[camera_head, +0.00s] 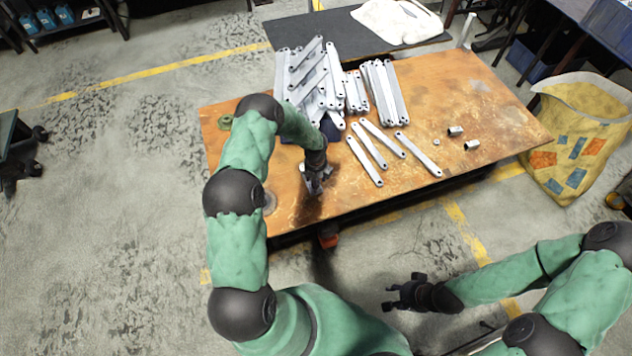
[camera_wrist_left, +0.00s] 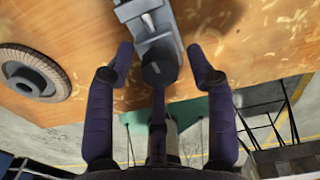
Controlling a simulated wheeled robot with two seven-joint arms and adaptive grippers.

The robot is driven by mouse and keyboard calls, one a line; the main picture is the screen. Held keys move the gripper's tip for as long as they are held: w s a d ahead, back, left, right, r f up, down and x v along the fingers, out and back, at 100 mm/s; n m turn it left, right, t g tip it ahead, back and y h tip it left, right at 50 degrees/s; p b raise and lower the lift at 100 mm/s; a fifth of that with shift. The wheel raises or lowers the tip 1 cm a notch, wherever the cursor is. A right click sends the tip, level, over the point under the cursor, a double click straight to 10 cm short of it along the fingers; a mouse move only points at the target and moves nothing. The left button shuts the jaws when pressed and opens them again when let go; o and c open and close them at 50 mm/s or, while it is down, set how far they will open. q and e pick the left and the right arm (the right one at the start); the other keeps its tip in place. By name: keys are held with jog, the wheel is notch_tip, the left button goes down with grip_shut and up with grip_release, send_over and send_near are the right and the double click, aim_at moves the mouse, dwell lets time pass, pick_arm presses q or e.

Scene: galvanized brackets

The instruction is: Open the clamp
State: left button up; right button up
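The clamp (camera_wrist_left: 153,28) is a grey metal tool at the front part of the wooden table. In the left wrist view it stands at the top centre, with a dark round end (camera_wrist_left: 160,72) facing me. My left gripper (camera_wrist_left: 162,62) is open, with one finger on each side of this dark end and a visible gap to both. In the head view my left gripper (camera_head: 317,186) is over the table's near side, where it and the clamp are hard to tell apart. My right gripper (camera_head: 402,291) is open and empty, in front of the table and away from it.
The wooden table (camera_head: 480,95) carries a pile of galvanized brackets (camera_head: 312,75), several loose brackets (camera_head: 365,161) and small metal cylinders (camera_head: 472,145). An abrasive disc (camera_wrist_left: 35,75) lies left of the clamp. A yellow sack (camera_head: 580,140) stands at the right.

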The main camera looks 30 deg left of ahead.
pick_arm(q)
jog(key=c, duration=1)
jog(key=n+b, duration=0.2)
jog(key=n, duration=0.2)
jog(key=shift+f+n, duration=0.1)
jog(key=shift+n, duration=0.2)
jog(key=n+b, duration=0.1)
jog(key=n, duration=0.3)
jog(key=shift+n+b, duration=0.35)
jog(key=shift+n, duration=1.15)
jog(key=n, duration=0.5)
jog(key=o, duration=1)
jog(key=shift+n, duration=0.3)
